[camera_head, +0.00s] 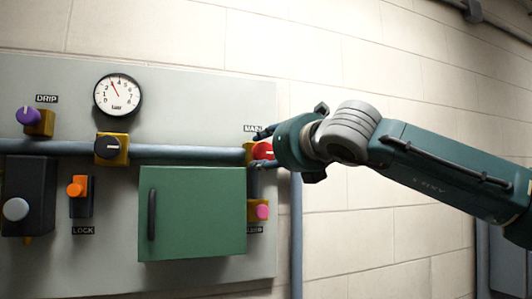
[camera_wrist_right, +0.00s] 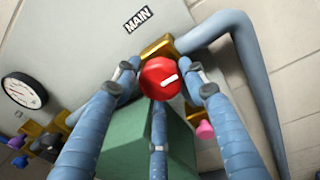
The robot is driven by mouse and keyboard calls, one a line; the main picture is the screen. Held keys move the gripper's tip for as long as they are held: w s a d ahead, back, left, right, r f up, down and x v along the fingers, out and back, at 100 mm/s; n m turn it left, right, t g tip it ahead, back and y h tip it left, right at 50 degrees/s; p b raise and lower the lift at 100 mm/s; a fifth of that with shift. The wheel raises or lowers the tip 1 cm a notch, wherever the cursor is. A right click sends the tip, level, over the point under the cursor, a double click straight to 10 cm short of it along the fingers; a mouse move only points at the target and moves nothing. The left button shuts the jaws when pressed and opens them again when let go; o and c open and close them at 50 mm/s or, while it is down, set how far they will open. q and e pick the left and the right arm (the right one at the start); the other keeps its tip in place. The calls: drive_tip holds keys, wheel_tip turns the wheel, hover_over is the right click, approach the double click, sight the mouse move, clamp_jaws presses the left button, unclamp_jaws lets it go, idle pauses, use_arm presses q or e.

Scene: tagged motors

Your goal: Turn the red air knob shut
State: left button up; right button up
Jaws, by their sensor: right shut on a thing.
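The red knob (camera_head: 263,151) sits on a yellow valve body at the right end of the horizontal pipe, under a MAIN label. The MAIN label (camera_wrist_right: 138,19) shows above the knob. My left gripper is not in view.
A green box (camera_head: 192,213) with a dark handle stands out just below left of the knob. A pink knob (camera_head: 262,212) is below it.

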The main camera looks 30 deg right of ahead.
drive_tip(key=shift+r, duration=0.2)
drive_tip(key=n+b, duration=0.1)
drive_tip(key=n, duration=0.2)
drive_tip(key=shift+s+r, duration=0.1)
drive_tip(key=n, duration=0.4)
drive_tip(key=shift+r+g, duration=0.15)
drive_tip(key=shift+g, duration=0.15)
drive_tip(key=n, duration=0.5)
drive_tip(key=shift+a+g+h, duration=0.1)
drive_tip(key=shift+g+h, duration=0.2)
drive_tip(key=n, duration=0.4)
drive_tip(key=shift+h+p, duration=0.3)
drive_tip(key=shift+n, duration=0.4)
